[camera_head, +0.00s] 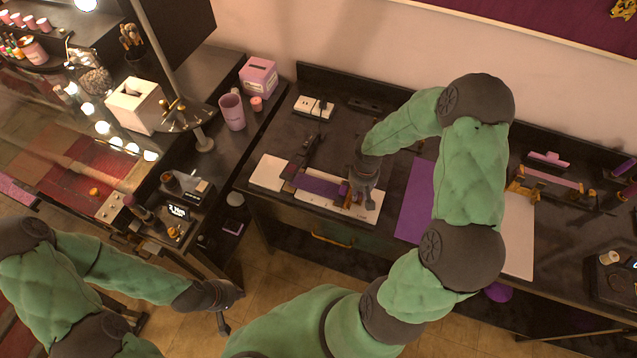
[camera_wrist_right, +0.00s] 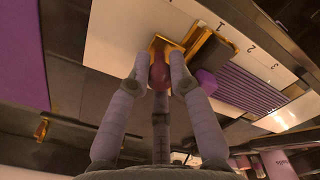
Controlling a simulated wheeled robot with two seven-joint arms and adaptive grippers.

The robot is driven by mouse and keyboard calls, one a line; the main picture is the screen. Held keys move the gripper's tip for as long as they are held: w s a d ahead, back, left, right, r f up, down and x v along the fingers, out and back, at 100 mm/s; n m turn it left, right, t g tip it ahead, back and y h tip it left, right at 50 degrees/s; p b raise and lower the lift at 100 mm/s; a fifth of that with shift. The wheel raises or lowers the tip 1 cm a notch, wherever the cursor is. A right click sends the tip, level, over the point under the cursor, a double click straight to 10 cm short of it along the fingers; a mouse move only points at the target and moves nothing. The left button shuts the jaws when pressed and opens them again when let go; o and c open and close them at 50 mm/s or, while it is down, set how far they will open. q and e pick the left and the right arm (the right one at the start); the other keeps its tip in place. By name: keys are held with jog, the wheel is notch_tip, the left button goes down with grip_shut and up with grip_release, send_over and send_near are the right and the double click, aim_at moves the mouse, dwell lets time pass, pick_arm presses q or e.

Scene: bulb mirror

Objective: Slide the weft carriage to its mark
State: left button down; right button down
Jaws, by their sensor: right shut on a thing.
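My right gripper (camera_head: 362,199) is over the white board (camera_head: 338,206) on the dark bench. In the right wrist view its fingers (camera_wrist_right: 161,72) are shut on a dark red knob (camera_wrist_right: 159,73) of the gold weft carriage (camera_wrist_right: 200,47). The purple striped weft (camera_wrist_right: 243,90) extends from beside the carriage; it also shows in the head view (camera_head: 318,185). Numerals, including 2 and 3, are printed along the white board (camera_wrist_right: 128,32). In the head view the carriage is mostly hidden by my gripper. My left gripper (camera_head: 224,318) hangs over the floor, apart from the bench; its fingers are unclear.
A purple mat (camera_head: 412,208) lies right of the board, beside a white panel (camera_head: 518,235). A small gold-ended rig (camera_head: 545,178) stands further right. A pink mug (camera_head: 231,111) and tissue box (camera_head: 258,76) stand on the left counter. Floor between the counters is open.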

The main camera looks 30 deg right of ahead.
jog(key=shift+s+d, duration=1.5)
jog(key=shift+s, duration=0.25)
jog(key=c, duration=0.9)
grip_release()
notch_tip(320, 180, up, 7)
jog(key=p, duration=0.6)
